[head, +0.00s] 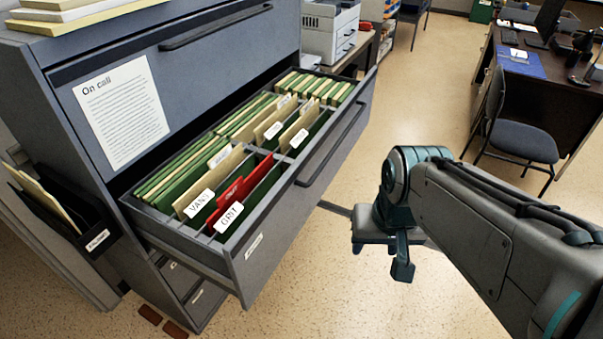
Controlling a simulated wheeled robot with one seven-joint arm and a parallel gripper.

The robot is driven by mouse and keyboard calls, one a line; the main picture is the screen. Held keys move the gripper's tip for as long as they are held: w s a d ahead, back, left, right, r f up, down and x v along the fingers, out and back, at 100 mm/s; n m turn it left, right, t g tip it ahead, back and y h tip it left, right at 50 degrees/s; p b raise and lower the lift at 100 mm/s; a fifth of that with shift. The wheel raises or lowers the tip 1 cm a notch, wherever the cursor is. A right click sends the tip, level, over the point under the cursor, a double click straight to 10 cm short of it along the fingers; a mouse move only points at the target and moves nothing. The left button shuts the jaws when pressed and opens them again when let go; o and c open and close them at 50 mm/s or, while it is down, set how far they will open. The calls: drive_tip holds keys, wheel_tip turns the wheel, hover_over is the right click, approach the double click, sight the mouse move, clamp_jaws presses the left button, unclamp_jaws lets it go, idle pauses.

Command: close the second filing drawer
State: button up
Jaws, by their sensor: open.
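The second filing drawer (295,205) is pulled well out of the grey cabinet (125,60) in the head view. It holds green, tan and red folders (235,190), some with white labels such as "VANT" and "GRIT". A dark bar handle (331,145) runs along its front. The top drawer (215,45) above it is shut and carries an "On call" sheet (120,112). My gripper (386,255) is open and empty, to the right of the drawer front and apart from it in the picture. Its exact distance from the handle is hard to tell.
A black file holder (62,210) hangs on the cabinet's left side. A printer (330,28) stands on a table behind the cabinet. A blue chair (513,137) and a dark desk (545,75) stand at the right. Speckled floor (425,100) between them is clear.

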drive_tip(key=f+m+g, duration=0.1)
drive_tip(key=f, duration=0.1)
drive_tip(key=a+f+m+g+y+b, duration=0.1)
drive_tip(key=f+m, duration=0.1)
drive_tip(key=shift+a+f+m, duration=0.15)
drive_tip(key=shift+m, duration=0.15)
clamp_jaws()
drive_tip(key=m+g+y+b, duration=0.5)
drive_tip(key=m+y+b, duration=0.8)
drive_tip(key=m, duration=1.6)
approach(252, 273)
drive_tip(key=s+f+y+p, duration=0.3)
drive_tip(key=s, duration=0.1)
drive_tip(key=a, duration=0.1)
drive_tip(key=w+a, duration=0.1)
drive_tip(key=a, duration=0.2)
drive_tip(key=shift+w+r, duration=0.2)
drive_tip(key=shift+w, duration=0.05)
drive_tip(key=shift+w+a, duration=0.3)
drive_tip(key=shift+a, duration=0.25)
